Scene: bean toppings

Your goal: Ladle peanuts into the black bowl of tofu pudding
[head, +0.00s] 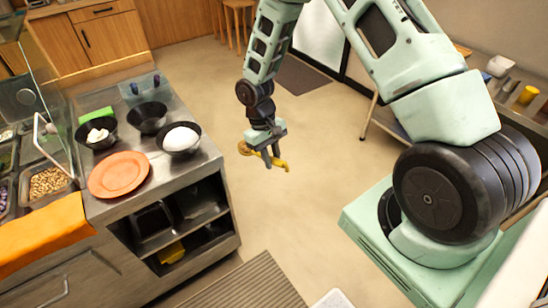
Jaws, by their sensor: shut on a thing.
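My gripper (271,160) is shut on a yellow ladle-like utensil (282,165), held in the air over the floor to the right of the counter. One end of the utensil shows left of the fingers. Three black bowls stand on the counter. The right bowl (181,151) holds a smooth white mound, the left bowl (88,143) holds white lumps, and the back bowl (147,119) looks empty. I cannot tell for certain which white food is tofu pudding. Tan peanuts (48,182) lie in a bin at the left, well away from my gripper.
An orange plate (118,175) lies at the counter front. An orange cloth (40,235) hangs at the lower left. A glass guard (37,75) and a white bent handle (40,130) stand near the food bins. The floor (300,220) around my gripper is clear.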

